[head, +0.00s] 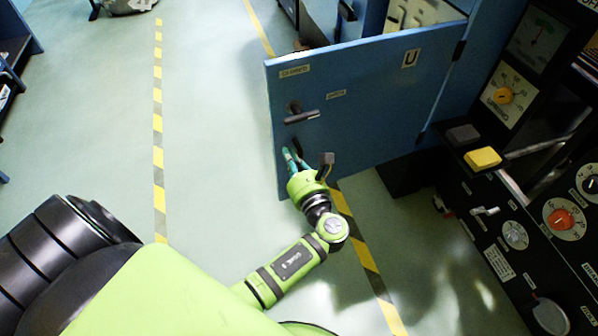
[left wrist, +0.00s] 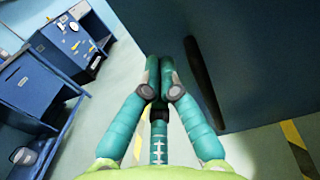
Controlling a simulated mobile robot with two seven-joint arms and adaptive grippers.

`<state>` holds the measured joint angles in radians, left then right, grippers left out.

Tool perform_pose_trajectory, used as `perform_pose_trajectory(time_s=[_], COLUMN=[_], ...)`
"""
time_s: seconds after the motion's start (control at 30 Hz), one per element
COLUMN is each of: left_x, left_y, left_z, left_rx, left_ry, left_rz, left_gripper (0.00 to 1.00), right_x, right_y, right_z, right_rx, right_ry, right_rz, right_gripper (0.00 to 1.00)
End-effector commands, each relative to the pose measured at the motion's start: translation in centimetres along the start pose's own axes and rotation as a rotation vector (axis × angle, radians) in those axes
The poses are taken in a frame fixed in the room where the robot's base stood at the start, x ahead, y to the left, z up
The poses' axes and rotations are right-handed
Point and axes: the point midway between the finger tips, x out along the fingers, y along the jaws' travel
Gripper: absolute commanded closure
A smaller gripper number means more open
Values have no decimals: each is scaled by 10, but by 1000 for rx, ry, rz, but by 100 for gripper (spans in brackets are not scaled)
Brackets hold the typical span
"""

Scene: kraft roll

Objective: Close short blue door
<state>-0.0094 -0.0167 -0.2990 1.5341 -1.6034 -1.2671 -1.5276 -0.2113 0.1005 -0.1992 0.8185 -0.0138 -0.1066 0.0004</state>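The short blue door (head: 375,105) stands open in the head view, swung out from its cabinet, with hinges along its right edge. A dark lever handle (head: 301,117) sits near its free left edge. My left gripper (head: 292,160) is at the door's lower left part, by the free edge; I cannot tell whether it touches. In the left wrist view, the fingers of my left gripper (left wrist: 160,75) are drawn together with nothing visible between them. The door (left wrist: 260,60) fills the right side there, with a dark bar (left wrist: 203,75) beside the fingers. My right gripper is out of view.
A black control panel (head: 505,215) with dials and a yellow button (head: 483,157) stands right of the door. Yellow-black tape (head: 158,130) marks the pale green floor, which is clear left of the door. Other blue cabinets (left wrist: 40,85) stand at left in the wrist view.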

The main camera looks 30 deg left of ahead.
Motion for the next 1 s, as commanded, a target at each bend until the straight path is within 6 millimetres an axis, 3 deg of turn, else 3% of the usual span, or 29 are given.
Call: perform_pose_trajectory(time_s=[0.2, 0.77, 0.87, 1.0], left_x=[22, 32, 46, 79], left_y=[0, 2, 4, 8], left_z=[0, 0, 0, 1], left_rx=[1, 1, 2, 5], left_ry=[0, 0, -3, -7], left_rz=[-1, -11, -34, -93], left_gripper=[100, 100, 100, 100], right_x=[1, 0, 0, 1], right_y=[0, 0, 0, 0], right_z=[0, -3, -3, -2], right_rx=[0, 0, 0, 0], right_ry=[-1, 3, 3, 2], right_rz=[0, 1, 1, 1], right_gripper=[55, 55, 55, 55])
